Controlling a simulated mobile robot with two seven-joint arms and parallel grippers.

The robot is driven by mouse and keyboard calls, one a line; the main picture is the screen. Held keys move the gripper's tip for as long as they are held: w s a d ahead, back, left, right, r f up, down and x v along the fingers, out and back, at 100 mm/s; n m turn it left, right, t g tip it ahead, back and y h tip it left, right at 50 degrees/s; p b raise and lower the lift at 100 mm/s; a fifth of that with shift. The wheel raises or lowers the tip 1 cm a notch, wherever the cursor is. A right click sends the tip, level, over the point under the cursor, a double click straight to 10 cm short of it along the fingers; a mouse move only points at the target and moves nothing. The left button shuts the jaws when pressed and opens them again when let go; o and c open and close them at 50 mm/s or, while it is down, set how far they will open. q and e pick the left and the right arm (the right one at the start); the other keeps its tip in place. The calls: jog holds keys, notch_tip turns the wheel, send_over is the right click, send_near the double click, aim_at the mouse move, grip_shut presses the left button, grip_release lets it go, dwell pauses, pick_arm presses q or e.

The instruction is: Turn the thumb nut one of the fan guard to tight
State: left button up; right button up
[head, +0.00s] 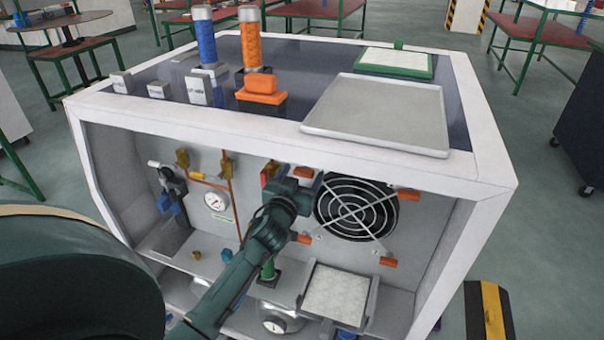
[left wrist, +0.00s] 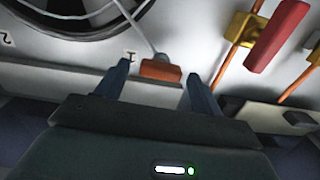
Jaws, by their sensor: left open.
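Thumb nut one, an orange block (left wrist: 161,70) beside a label "1", sits at the end of a strut. My left gripper (left wrist: 157,82) is open, with one finger on each side of this nut in the picture. In the head view the left gripper (head: 308,183) is at the guard's upper left. I cannot tell whether the fingers touch the nut.
Other orange thumb nuts sit at the guard's upper right (head: 409,195), lower right (head: 388,261) and lower left (head: 303,239). A red valve handle (left wrist: 278,37) is close to the right finger in the wrist view. A square filter tray (head: 336,292) lies below the fan.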

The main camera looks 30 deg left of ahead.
pick_arm(q)
jog(key=shift+w+a, duration=0.1)
jog(key=shift+w, duration=0.2)
jog(key=shift+c, duration=0.4)
jog(key=c, duration=0.9)
